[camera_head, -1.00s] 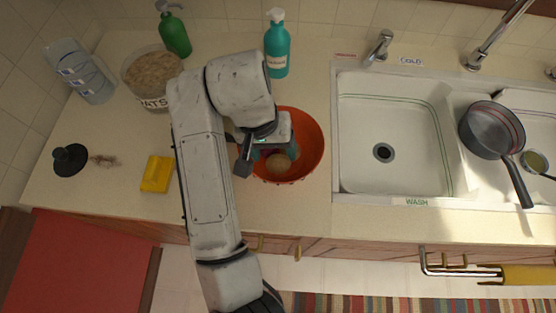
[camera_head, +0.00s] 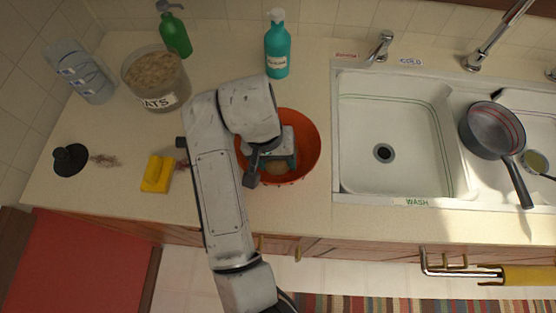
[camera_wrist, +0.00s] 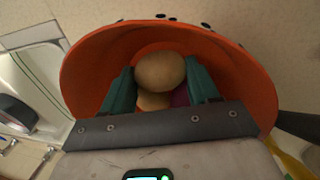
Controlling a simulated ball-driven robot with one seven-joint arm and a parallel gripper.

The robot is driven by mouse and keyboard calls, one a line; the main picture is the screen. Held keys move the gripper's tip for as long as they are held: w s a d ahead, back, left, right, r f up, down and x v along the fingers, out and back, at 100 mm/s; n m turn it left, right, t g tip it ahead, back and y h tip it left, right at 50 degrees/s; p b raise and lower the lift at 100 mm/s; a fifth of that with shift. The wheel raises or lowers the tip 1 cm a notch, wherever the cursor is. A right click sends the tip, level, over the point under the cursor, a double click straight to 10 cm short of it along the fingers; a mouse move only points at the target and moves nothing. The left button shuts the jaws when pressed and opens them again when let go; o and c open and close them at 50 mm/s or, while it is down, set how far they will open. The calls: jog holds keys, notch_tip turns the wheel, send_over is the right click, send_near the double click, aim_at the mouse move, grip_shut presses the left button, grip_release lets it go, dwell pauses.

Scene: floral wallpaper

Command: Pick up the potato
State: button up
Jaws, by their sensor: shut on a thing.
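An orange bowl (camera_head: 312,148) stands on the counter left of the sink; it also fills much of the wrist view (camera_wrist: 90,65). My gripper (camera_wrist: 160,76) reaches down into it with its teal fingers on either side of a round tan potato (camera_wrist: 161,68). The gripper is shut on this potato. A second tan, rounded thing (camera_wrist: 153,102) shows just below it between the fingers, partly hidden. A bit of something purple (camera_wrist: 180,97) lies beside it. In the head view my gripper (camera_head: 276,163) covers most of the bowl's contents.
The sink (camera_head: 385,125) with a pan (camera_head: 490,132) is to the right. A teal bottle (camera_head: 277,50), green bottle (camera_head: 173,35) and oats container (camera_head: 155,80) stand behind. A yellow sponge (camera_head: 157,173) and black plunger-like thing (camera_head: 70,160) are left.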

aim_at(280, 162)
jog(key=shift+s+d+f, duration=0.1)
jog(key=shift+d+f, duration=0.1)
jog(key=shift+f, duration=0.05)
jog(key=shift+r+b, duration=0.3)
jog(key=shift+r, duration=0.25)
notch_tip(280, 162, up, 3)
jog(key=shift+s+a+f+p, duration=0.1)
jog(key=shift+p, duration=0.45)
jog(key=s+r, duration=0.1)
jog(key=s+d+r+p, duration=0.1)
jog(key=r, duration=0.1)
jog(key=s+r, duration=0.1)
jog(key=r, duration=0.1)
jog(key=shift+s+d+p, duration=0.25)
jog(key=shift+s+p, duration=0.1)
jog(key=s+d+r, duration=0.4)
jog(key=s, duration=0.4)
jog(key=shift+s+r+b, duration=0.2)
jog(key=shift+s+b, duration=0.2)
jog(key=shift+b, duration=0.05)
